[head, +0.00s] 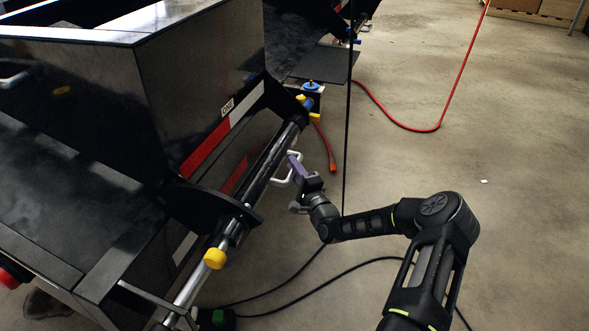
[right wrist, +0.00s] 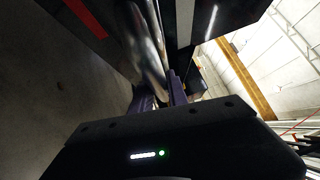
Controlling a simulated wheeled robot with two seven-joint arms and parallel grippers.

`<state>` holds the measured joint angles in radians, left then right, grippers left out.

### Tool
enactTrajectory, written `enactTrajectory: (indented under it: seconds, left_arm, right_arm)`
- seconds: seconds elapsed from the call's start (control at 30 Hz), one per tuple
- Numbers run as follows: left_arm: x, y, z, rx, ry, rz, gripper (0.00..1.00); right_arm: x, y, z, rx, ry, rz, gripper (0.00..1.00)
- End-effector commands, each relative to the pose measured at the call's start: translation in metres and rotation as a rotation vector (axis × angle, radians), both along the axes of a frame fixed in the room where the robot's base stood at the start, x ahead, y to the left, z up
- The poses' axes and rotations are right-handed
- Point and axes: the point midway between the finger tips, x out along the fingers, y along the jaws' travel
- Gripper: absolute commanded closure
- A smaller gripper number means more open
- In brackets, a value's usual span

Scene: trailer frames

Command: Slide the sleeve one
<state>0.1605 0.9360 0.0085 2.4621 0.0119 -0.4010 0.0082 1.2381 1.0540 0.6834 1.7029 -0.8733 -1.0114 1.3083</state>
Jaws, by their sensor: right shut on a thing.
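A rail of shiny metal rod (head: 190,285) runs along the lower side of the black trailer frame. On it is a dark, glossy sleeve (head: 262,172) with a white looped handle (head: 279,183), below a small label reading ONE (head: 227,107). My right gripper (head: 295,168), with purple fingers, is shut on the white handle beside the sleeve. In the right wrist view the purple fingers (right wrist: 162,95) reach up close to the shiny sleeve (right wrist: 152,55); the handle between them is hard to make out. My left gripper is not in view.
A yellow knob (head: 215,258) sits near the rod's lower part, and a blue and yellow fitting (head: 309,104) at its far end. A red hose (head: 437,128) and black cables (head: 285,285) lie on the floor. The concrete floor at right is mostly clear.

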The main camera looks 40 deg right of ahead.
Motion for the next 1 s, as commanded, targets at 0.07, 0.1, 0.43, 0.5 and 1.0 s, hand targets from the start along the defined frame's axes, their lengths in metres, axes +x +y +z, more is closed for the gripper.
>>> enactTrajectory:
  seconds: [0.07, 0.1, 0.43, 0.5, 1.0]
  left_arm:
    - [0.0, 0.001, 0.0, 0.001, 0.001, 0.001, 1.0]
    - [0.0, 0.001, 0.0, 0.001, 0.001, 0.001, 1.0]
    - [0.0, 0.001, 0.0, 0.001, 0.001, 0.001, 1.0]
    - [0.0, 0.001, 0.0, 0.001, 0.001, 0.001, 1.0]
    - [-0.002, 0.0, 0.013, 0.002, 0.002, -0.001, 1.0]
  right_arm:
    - [-0.001, -0.004, -0.001, -0.001, 0.001, -0.009, 1.0]
    - [-0.001, -0.004, -0.001, 0.0, 0.002, -0.009, 1.0]
    - [-0.001, -0.003, -0.001, 0.0, 0.002, -0.006, 0.6]
    - [-0.001, -0.003, -0.001, 0.0, 0.002, -0.006, 0.59]
    - [-0.03, 0.002, -0.002, 0.003, 0.004, -0.006, 0.59]
